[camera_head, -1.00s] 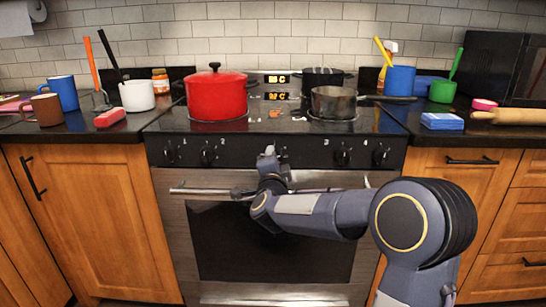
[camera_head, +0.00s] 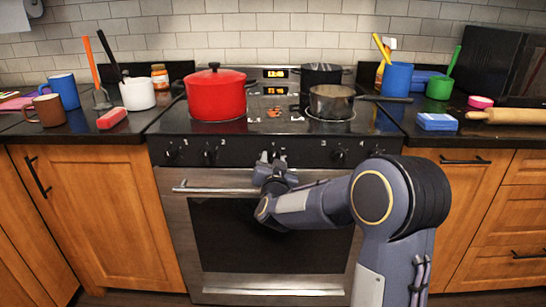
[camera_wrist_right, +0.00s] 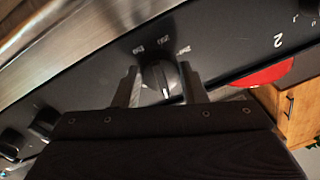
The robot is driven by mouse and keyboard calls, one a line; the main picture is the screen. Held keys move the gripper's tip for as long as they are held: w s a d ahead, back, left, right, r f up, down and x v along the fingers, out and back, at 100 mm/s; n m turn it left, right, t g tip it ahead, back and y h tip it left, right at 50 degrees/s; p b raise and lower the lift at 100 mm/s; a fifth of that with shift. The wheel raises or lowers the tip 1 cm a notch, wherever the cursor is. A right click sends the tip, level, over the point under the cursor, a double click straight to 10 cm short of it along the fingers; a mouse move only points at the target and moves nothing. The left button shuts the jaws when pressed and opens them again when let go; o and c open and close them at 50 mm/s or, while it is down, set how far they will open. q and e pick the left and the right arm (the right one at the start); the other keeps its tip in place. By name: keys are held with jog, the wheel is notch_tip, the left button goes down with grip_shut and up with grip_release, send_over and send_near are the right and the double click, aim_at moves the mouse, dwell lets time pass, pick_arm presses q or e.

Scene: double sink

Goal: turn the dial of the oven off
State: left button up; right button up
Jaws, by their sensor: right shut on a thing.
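The oven (camera_head: 275,280) stands in the middle with a black control panel holding a row of dark dials. My right gripper (camera_head: 272,158) is at the middle of that panel, above the door handle. In the right wrist view, its two fingers stand on either side of the central oven dial (camera_wrist_right: 160,78), shut on it. The dial is round and dark with a pale pointer line; small markings sit around it on the panel. In the head view the gripper hides most of this dial. My left gripper is not in view.
A red pot (camera_head: 216,95) and a grey saucepan (camera_head: 331,102) sit on the cooktop, with a black pot (camera_head: 321,74) behind. The oven door handle (camera_head: 215,188) runs just below the gripper. Counters on both sides hold cups and utensils.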

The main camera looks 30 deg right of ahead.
jog(key=shift+f+n+p, duration=0.1)
jog(key=shift+n+p, duration=0.35)
jog(key=shift+n, duration=0.55)
jog(key=o, duration=1)
jog(key=v, duration=0.8)
jog(key=shift+p, duration=0.4)
